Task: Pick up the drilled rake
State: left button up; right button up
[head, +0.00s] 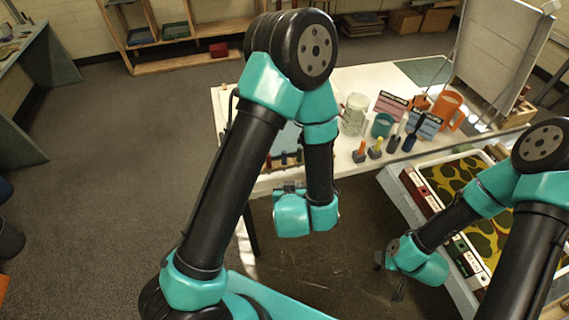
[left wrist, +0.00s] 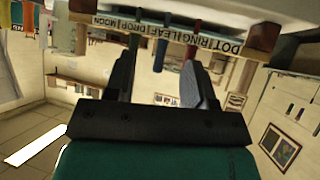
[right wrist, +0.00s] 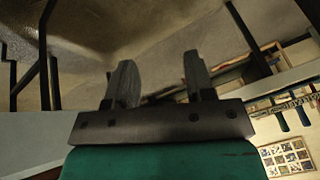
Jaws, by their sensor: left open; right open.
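I cannot pick out the drilled rake with certainty in any view. In the right wrist view, a rack (right wrist: 290,103) with dark hanging tools (right wrist: 281,120) is at the right, too small to tell the tools apart. My right gripper (head: 390,278) is open and empty, low in front of the bench with the patterned tray (head: 470,200); its parted fingers show in the right wrist view (right wrist: 160,80). My left gripper (left wrist: 160,85) is open with nothing between its fingers; in the head view its fingers are mostly hidden by my arm at the table's front edge.
A labelled rack (left wrist: 180,35) crosses beyond the left fingers. A tall panel (head: 496,50) stands behind. Floor (head: 330,270) between the benches is clear.

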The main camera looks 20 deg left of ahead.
jog(key=w+a+r+n+t+y, duration=0.1)
jog(key=w+a+n+t+y, duration=0.1)
jog(key=a+n, duration=0.45)
jog(key=w+a+r+n+t+y, duration=0.1)
jog(key=w+a+r+n+t, duration=0.15)
jog(key=a+n, duration=0.35)
pick_arm(q)
jog(key=s+a+f+m+g+h, duration=0.1)
jog(key=s+a+f+g+h, duration=0.1)
jog(key=f, duration=0.5)
jog(key=s+a+f+m+g+h, duration=0.2)
jog(key=s+f+g+h, duration=0.2)
jog(key=f+g+h, duration=0.2)
notch_tip(320, 180, down, 3)
jog(key=shift+s+a+r+m+g, duration=0.2)
jog(key=shift+s+m+g, duration=0.15)
jog(key=shift+g, duration=0.25)
pick_arm(e)
jog(key=s+a+r+n+t+y, duration=0.1)
jog(key=a+r+n+t+y, duration=0.1)
jog(key=a+n, duration=0.3)
jog(key=s+a+r+n+t+y, duration=0.2)
jog(key=a+r+n+y, duration=0.2)
jog(key=a+n, duration=0.2)
jog(key=a, duration=0.2)
jog(key=shift+s+a+r, duration=0.15)
jog(key=shift+s+a, duration=0.05)
jog(key=shift+a, duration=0.2)
jog(key=x, duration=1.2)
jog(key=shift+a+r, duration=0.15)
